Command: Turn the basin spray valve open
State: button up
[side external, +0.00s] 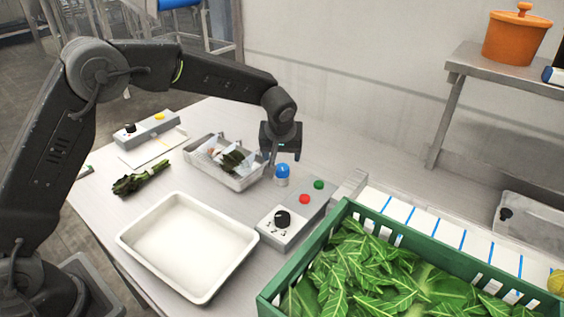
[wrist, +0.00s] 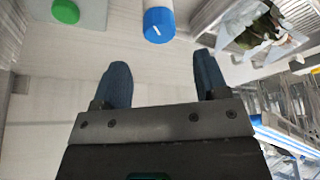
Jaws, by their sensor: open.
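A blue round knob (side external: 282,171) on a pale post stands on the table, right of the wire-sided basin (side external: 236,184). In the wrist view the blue knob (wrist: 158,26) carries a white mark line on its face. My gripper (side external: 284,158) is just above and behind the knob in the side view, fingers pointing down. In the wrist view my gripper (wrist: 160,63) is open and empty, and the knob lies beyond the gap between the fingertips, apart from both. A black knob (side external: 283,218) sits on a grey control box in front of it.
A red button (side external: 304,199) and a green button (side external: 319,185) sit right of the blue knob. A white tray (side external: 128,238) is at front left, with dark greens (side external: 141,178) behind it. A green crate (side external: 270,300) full of leaves stands at front right.

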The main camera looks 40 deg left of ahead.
jog(key=v, duration=0.7)
jog(key=shift+r, duration=0.2)
jog(key=s+a+r+m+h, duration=0.1)
jog(key=s+a+r+m, duration=0.1)
jog(key=s+r, duration=0.5)
jog(key=s+a+r+m+h, duration=0.1)
jog(key=s+a+r+m, duration=0.15)
jog(key=s, duration=0.75)
jog(key=s+a+f+m+t, duration=0.1)
jog(key=s+f+m, duration=0.1)
jog(key=s, duration=1.3)
jog(key=shift+s+f+t+h, duration=0.15)
jog(key=shift+f+t+h, duration=0.15)
jog(key=shift+t, duration=0.1)
